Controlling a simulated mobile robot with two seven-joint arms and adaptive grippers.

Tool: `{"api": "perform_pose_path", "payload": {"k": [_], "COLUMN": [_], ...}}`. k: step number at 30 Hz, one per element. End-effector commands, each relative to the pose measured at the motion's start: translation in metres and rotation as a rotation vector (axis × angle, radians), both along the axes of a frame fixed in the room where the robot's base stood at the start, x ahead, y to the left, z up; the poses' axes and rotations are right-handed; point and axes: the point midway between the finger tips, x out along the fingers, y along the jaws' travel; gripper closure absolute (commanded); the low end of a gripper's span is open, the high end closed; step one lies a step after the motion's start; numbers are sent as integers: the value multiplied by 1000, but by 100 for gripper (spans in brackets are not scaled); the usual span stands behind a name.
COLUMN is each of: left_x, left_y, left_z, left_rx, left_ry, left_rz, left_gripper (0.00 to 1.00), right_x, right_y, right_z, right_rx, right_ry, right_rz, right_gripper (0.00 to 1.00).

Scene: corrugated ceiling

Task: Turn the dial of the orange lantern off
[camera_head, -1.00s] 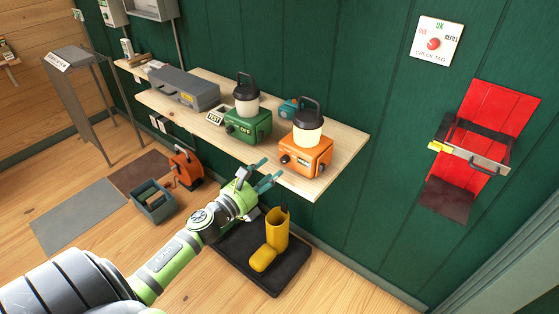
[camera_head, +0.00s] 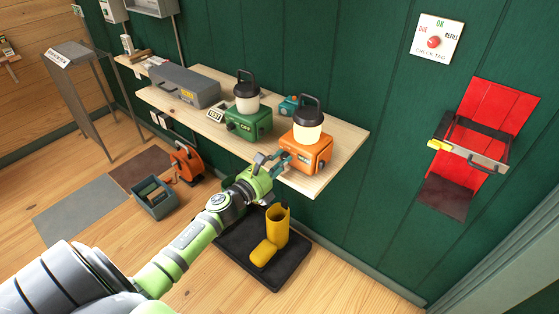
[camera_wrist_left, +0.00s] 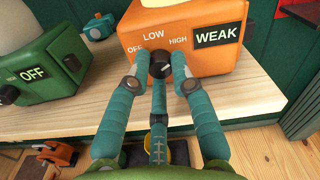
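The orange lantern (camera_head: 312,152) stands on the wooden shelf near its right end, with a white globe and black top handle. In the left wrist view its front (camera_wrist_left: 215,60) reads OFF, LOW and HIGH from left to right, beside a black WEAK display. The black dial (camera_wrist_left: 160,65) sits below these words; its setting is unclear, partly hidden by fingers. My left gripper (camera_head: 284,160) is at the dial. In the left wrist view its teal fingers (camera_wrist_left: 160,66) close in around the dial from left, right and below, and appear to touch it. My right gripper is not in view.
A green lantern (camera_head: 248,122) with an OFF display stands left of the orange one. A grey case (camera_head: 185,87) and a small teal object (camera_head: 289,105) are also on the shelf (camera_head: 345,142).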

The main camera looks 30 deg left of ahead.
Motion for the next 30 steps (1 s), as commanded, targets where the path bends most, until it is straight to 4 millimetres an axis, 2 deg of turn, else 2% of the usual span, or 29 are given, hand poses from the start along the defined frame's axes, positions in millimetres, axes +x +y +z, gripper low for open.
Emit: {"api": "perform_pose_path", "payload": {"k": [8, 14, 30], "left_x": [0, 1, 1], "left_y": [1, 1, 3], "left_z": [2, 3, 3], "left_rx": [-34, -139, -630], "left_ry": [-1, 7, 50], "left_rz": [1, 2, 2], "left_gripper": [100, 100, 100], "right_x": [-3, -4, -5], "right_y": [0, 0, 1], "right_z": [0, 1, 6], "right_rx": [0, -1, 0], "right_ry": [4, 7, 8], "right_rz": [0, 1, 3], "right_gripper": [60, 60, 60]}}
